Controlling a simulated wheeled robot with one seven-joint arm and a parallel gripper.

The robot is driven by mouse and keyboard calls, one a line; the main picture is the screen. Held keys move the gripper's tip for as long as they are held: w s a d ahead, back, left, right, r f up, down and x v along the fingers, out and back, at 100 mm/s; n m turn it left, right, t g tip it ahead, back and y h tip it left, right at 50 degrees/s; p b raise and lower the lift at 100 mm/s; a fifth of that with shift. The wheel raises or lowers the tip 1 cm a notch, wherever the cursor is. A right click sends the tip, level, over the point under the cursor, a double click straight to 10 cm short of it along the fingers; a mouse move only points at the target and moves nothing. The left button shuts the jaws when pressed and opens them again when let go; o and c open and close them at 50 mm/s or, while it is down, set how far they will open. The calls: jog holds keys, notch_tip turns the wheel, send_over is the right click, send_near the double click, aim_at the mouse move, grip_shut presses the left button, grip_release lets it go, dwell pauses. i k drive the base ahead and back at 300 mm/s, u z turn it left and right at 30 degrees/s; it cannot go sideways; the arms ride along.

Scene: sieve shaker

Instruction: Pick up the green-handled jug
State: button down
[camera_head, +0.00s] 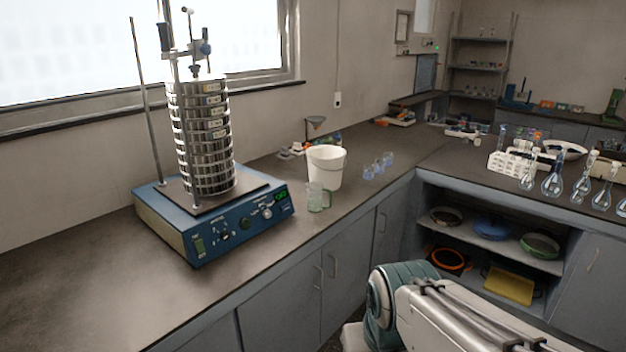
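The jug (315,198) is a small clear vessel with a green handle on its right side. It stands upright on the dark worktop, in front of a white bucket (327,168) and to the right of the blue sieve shaker (222,222). The bucket is partly hidden behind it. Part of my arm shows at the lower right, well apart from the jug. My gripper is not in view.
The sieve shaker carries a tall stack of metal sieves (205,140) and stands left of the jug. Small glass beakers (378,166) stand to the right of the bucket. Glass flasks (553,182) and a white rack (515,163) stand on the right counter (440,172). The worktop's front edge is close to the jug.

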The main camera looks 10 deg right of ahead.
aim_at(314, 190)
jog(key=z, duration=0.2)
jog(key=i, duration=1.85)
jog(key=z, duration=0.3)
